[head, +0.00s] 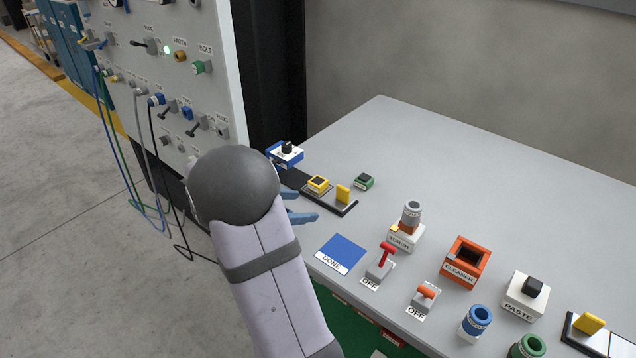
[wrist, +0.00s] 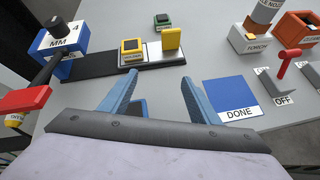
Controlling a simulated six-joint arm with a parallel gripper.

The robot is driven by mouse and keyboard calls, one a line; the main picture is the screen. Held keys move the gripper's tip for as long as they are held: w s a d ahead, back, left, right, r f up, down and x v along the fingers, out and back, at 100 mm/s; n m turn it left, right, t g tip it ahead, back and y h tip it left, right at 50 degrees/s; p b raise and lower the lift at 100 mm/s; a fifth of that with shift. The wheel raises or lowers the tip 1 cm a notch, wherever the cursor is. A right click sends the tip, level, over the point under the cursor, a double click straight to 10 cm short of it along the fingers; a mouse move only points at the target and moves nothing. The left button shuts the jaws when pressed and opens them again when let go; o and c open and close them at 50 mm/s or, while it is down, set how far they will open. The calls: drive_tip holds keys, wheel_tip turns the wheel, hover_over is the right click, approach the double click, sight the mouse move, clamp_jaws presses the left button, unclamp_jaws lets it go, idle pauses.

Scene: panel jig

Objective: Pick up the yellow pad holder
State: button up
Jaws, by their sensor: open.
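The likely yellow pad holder (head: 318,184) is a small yellow block with a dark square top. It sits at the dark strip near the table's left edge, and also shows in the wrist view (wrist: 132,52), where its front label is too small to read surely. An upright yellow tab (head: 343,194) stands just right of it; in the wrist view it is the yellow plate (wrist: 172,38). My gripper (wrist: 160,78) is open and empty, its two blue fingers apart, on the near side of the yellow block and not touching it. In the head view my gripper (head: 300,205) is partly hidden by my arm.
A green block (head: 364,181) stands behind the tab, and a blue-and-white box (head: 285,153) at the strip's far end. A blue DONE mat (head: 342,254) lies to the right. A red-handled switch (head: 381,262) and TORCH holder (head: 405,236) stand beyond. A cabled panel (head: 190,60) rises left.

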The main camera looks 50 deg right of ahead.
sight(318, 180)
drive_tip(key=w+d+n, duration=0.1)
drive_tip(key=d, duration=0.1)
drive_tip(key=w+d+n+t+h, duration=0.1)
drive_tip(key=d, duration=0.1)
drive_tip(key=w+d+n+h+p, duration=0.1)
drive_tip(key=w+d, duration=0.1)
drive_tip(key=shift+d+r+n+t, duration=0.1)
drive_tip(key=shift+n+t, duration=0.2)
drive_tip(key=shift+n, duration=0.1)
drive_tip(key=shift+p+x, duration=0.8)
drive_tip(key=shift+x, duration=2.8)
drive_tip(key=shift+w+r, duration=0.15)
drive_tip(key=c, duration=1.2)
